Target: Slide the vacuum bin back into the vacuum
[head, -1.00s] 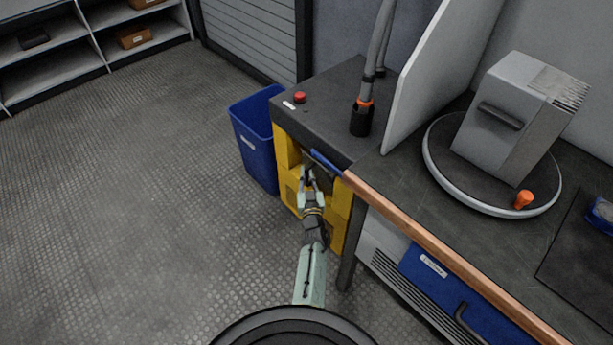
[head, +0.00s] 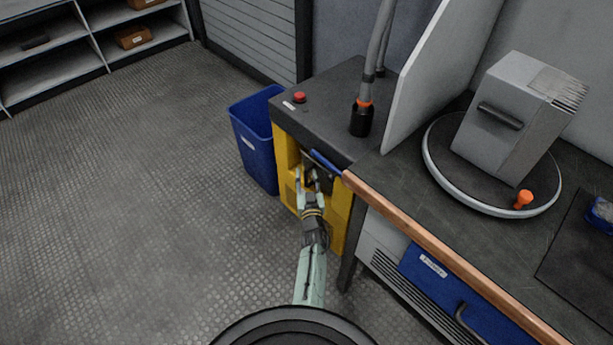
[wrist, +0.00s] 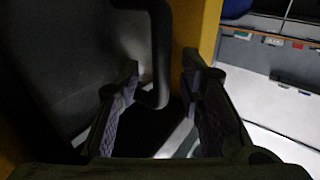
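The vacuum (head: 286,190) is a yellow cabinet with a dark top, left of the workbench. Its dark grey bin (wrist: 65,75) fills the left of the wrist view, with yellow cabinet showing beside it. The bin's bent handle (wrist: 160,55) stands out from its face. In the head view, my arm and the cabinet's top edge hide most of the bin, so I cannot tell how deep it sits. My gripper (head: 313,178) is open at the cabinet front. In the wrist view, the fingers (wrist: 160,80) are spread on either side of the handle, with visible gaps.
A blue waste bin (head: 256,145) stands just left of the vacuum. The wooden bench edge (head: 420,226) and a blue drawer (head: 433,272) lie to the right. A hose (head: 378,55) with a black nozzle rises above the vacuum's top. The floor at left is clear.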

